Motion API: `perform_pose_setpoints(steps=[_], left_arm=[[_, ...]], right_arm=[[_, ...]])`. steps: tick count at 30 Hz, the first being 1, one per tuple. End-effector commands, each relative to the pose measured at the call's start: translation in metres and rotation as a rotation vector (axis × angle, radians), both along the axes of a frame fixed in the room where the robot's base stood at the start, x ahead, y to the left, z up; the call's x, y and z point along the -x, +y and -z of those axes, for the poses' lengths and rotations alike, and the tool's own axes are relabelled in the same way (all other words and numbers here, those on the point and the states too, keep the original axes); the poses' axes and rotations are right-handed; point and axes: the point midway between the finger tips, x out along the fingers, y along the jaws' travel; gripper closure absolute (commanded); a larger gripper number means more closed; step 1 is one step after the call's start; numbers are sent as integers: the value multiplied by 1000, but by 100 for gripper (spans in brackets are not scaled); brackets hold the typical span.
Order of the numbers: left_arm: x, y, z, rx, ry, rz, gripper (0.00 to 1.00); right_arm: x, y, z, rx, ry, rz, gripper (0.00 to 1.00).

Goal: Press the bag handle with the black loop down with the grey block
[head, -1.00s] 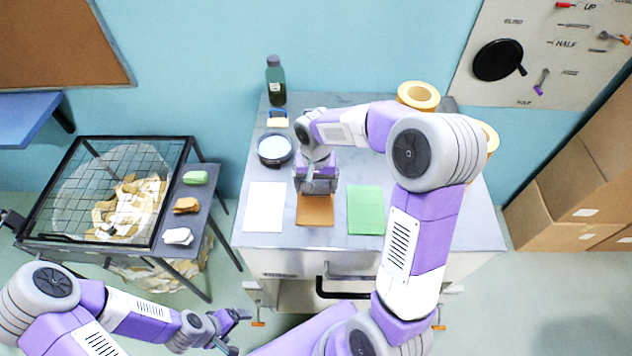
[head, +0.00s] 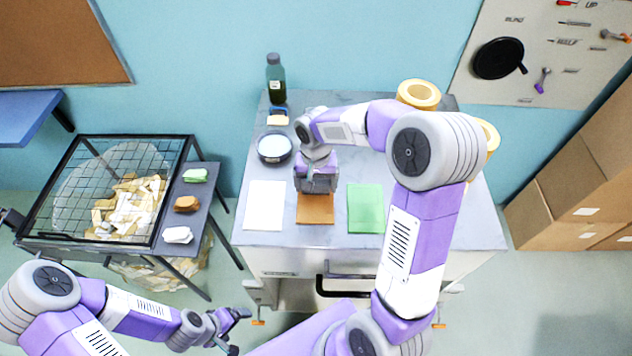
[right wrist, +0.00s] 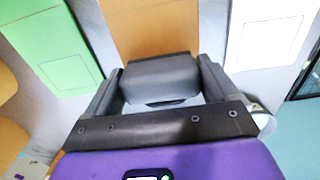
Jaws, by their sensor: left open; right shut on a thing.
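My right gripper (head: 317,187) is over the back part of a flat brown piece (head: 315,210) on the grey-topped bench. It is shut on the grey block (right wrist: 160,80), which sits between its two fingers in the right wrist view. The brown piece also shows beyond the block there (right wrist: 150,30). A thin dark curve shows just below the block; I cannot tell whether it is the black loop. No bag handle can be made out clearly. I cannot tell whether the block touches the brown piece. My left gripper (head: 236,331) is open and empty, low at the left front.
A white sheet (head: 264,206) and a green piece (head: 366,208) flank the brown one. A round dark dish (head: 274,148), a bottle (head: 276,80) and tape rolls (head: 419,95) stand behind. A wire-lidded bin (head: 120,195) is at the left, with cardboard boxes (head: 575,215) at the right.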

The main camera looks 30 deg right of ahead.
Motion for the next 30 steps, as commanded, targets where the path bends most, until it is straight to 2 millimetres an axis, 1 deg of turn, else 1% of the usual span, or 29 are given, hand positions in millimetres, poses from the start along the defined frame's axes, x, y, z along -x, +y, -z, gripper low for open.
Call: perform_pose_setpoints(steps=[23, 30], left_arm=[[0, 0, 8, 0, 0, 0, 10], [0, 0, 8, 0, 0, 0, 10]], right_arm=[[0, 0, 10, 0, 0, -1, 48], [0, 0, 10, 0, 0, 0, 48]])
